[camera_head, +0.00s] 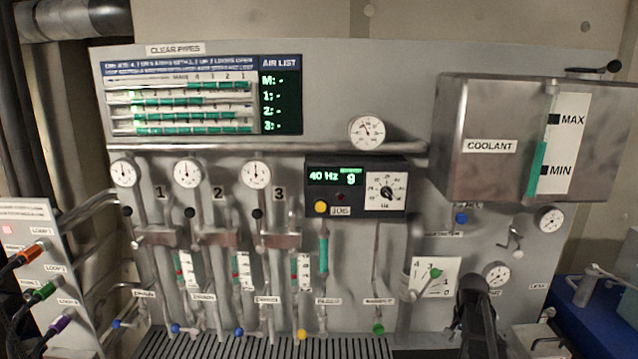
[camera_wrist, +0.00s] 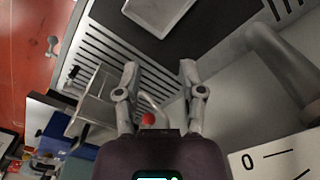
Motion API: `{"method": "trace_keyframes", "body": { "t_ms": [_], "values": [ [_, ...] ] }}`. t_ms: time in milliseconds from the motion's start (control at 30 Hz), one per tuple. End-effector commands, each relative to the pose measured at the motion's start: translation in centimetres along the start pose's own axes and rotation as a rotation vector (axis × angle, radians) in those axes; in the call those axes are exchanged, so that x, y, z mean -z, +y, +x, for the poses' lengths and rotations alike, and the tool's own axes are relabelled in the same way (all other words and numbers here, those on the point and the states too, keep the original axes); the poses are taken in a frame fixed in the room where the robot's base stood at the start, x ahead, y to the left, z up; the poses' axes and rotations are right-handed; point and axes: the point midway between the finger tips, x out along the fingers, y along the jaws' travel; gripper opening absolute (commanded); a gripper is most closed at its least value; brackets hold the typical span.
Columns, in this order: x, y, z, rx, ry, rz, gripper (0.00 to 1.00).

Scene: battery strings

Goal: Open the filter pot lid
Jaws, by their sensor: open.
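My gripper (camera_wrist: 160,72) is open and empty in the wrist view, its two grey fingers spread apart over a slatted grating. A red ball knob (camera_wrist: 148,118) on a thin curved grey bar shows between the fingers, nearer the left one; I cannot tell whether it touches. A grey metal box-like part (camera_wrist: 98,98) lies left of the fingers. I cannot tell for certain which thing is the filter pot or its lid. In the head view a dark part of my arm (camera_head: 478,312) stands at the lower right; the fingertips do not show clearly there.
A grey panel with gauges, pipes and valves fills the head view. The coolant tank (camera_head: 490,175) juts out at the upper right. A blue bench (camera_head: 590,322) stands at the right. A thick grey pipe (camera_wrist: 280,58) lies right of my fingers in the wrist view.

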Motion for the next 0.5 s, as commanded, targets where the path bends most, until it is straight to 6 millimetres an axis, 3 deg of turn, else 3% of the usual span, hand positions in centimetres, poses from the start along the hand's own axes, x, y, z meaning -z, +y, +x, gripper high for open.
{"method": "trace_keyframes", "body": {
  "t_ms": [33,300,500],
  "values": [
    [-2.6,-0.8,0.4,0.000,0.000,-0.060,0.51],
    [-12.2,-4.2,1.5,0.002,0.003,-0.372,0.51],
    [-19.2,-5.5,2.2,0.003,0.004,-0.601,0.51]
  ]
}}
